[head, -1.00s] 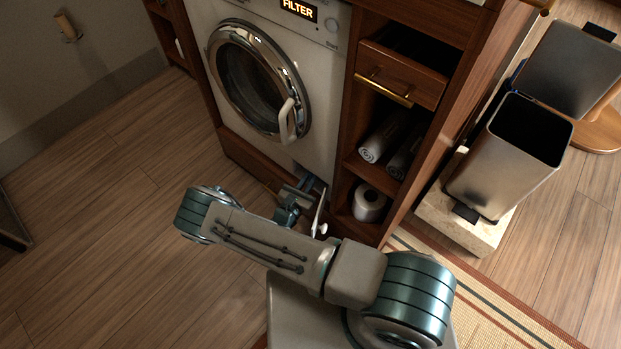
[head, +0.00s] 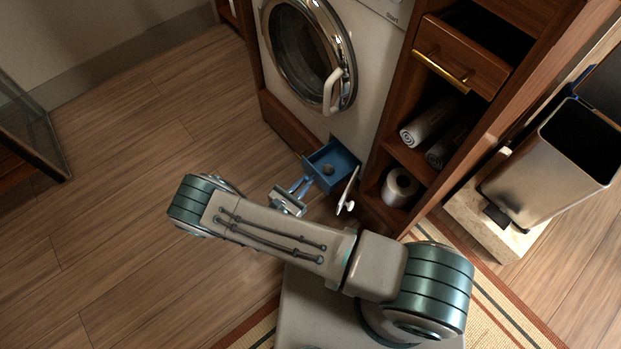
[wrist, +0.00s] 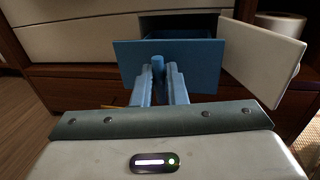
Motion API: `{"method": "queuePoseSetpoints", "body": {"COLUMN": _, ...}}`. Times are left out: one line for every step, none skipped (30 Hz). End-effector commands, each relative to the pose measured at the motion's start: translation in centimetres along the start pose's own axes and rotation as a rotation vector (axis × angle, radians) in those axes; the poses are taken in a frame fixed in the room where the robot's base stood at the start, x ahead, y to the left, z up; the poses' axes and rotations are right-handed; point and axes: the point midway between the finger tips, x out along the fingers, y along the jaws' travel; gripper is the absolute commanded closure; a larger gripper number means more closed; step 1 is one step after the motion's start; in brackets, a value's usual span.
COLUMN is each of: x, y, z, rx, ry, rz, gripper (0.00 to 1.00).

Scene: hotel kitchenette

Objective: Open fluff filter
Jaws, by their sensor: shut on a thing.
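The blue fluff filter (head: 345,159) is a drawer-like box pulled out at the washer's lower right corner. In the wrist view its flat blue front (wrist: 130,62) faces me, with a small round knob (wrist: 157,61) in the middle. My gripper (wrist: 159,78) is shut on this knob, one finger on each side. In the head view my gripper (head: 305,183) is in front of the filter, low near the floor. The small white flap (wrist: 262,58) stands swung open to the right of the filter; it also shows in the head view (head: 348,190).
The washer (head: 375,75) has a closed round door (head: 307,50). Right of it, a wooden shelf holds rolled towels (head: 428,124) and a paper roll (head: 400,187). A metal bin (head: 545,165) stands farther right. The wooden floor at left is clear.

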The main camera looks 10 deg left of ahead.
Motion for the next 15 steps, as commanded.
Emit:
{"method": "queuePoseSetpoints", "body": {"x": -0.15, "y": 0.02, "z": -0.05, "rx": 0.001, "ry": 0.001, "rz": 0.0, "gripper": 1.0}}
{"method": "queuePoseSetpoints", "body": {"x": -0.18, "y": 0.02, "z": -0.05, "rx": 0.001, "ry": 0.001, "rz": 0.0, "gripper": 1.0}}
{"method": "queuePoseSetpoints", "body": {"x": -0.21, "y": 0.02, "z": -0.04, "rx": 0.001, "ry": 0.001, "rz": 0.0, "gripper": 1.0}}
{"method": "queuePoseSetpoints", "body": {"x": -0.21, "y": 0.03, "z": -0.04, "rx": 0.001, "ry": 0.001, "rz": 0.0, "gripper": 1.0}}
{"method": "queuePoseSetpoints", "body": {"x": -0.21, "y": 0.02, "z": -0.04, "rx": 0.0, "ry": 0.001, "rz": 0.0, "gripper": 1.0}}
{"method": "queuePoseSetpoints", "body": {"x": -0.2, "y": 0.02, "z": -0.04, "rx": 0.0, "ry": 0.001, "rz": 0.0, "gripper": 1.0}}
{"method": "queuePoseSetpoints", "body": {"x": -0.2, "y": 0.02, "z": -0.04, "rx": 0.0, "ry": 0.001, "rz": 0.0, "gripper": 1.0}}
{"method": "queuePoseSetpoints", "body": {"x": -0.2, "y": 0.02, "z": -0.04, "rx": 0.0, "ry": 0.001, "rz": 0.0, "gripper": 1.0}}
{"method": "queuePoseSetpoints", "body": {"x": -0.2, "y": 0.02, "z": -0.04, "rx": 0.0, "ry": 0.001, "rz": 0.0, "gripper": 1.0}}
{"method": "queuePoseSetpoints", "body": {"x": -0.19, "y": 0.02, "z": -0.04, "rx": 0.0, "ry": 0.001, "rz": 0.001, "gripper": 1.0}}
{"method": "queuePoseSetpoints", "body": {"x": -0.19, "y": 0.02, "z": -0.05, "rx": 0.0, "ry": 0.001, "rz": 0.001, "gripper": 1.0}}
{"method": "queuePoseSetpoints", "body": {"x": -0.19, "y": 0.02, "z": -0.05, "rx": 0.0, "ry": 0.001, "rz": 0.001, "gripper": 0.77}}
{"method": "queuePoseSetpoints", "body": {"x": -0.19, "y": 0.02, "z": -0.05, "rx": 0.0, "ry": 0.001, "rz": 0.001, "gripper": 0.68}}
{"method": "queuePoseSetpoints", "body": {"x": -0.18, "y": 0.02, "z": -0.05, "rx": 0.0, "ry": 0.001, "rz": 0.001, "gripper": 0.66}}
{"method": "queuePoseSetpoints", "body": {"x": -0.18, "y": 0.02, "z": -0.04, "rx": 0.0, "ry": 0.001, "rz": 0.001, "gripper": 0.66}}
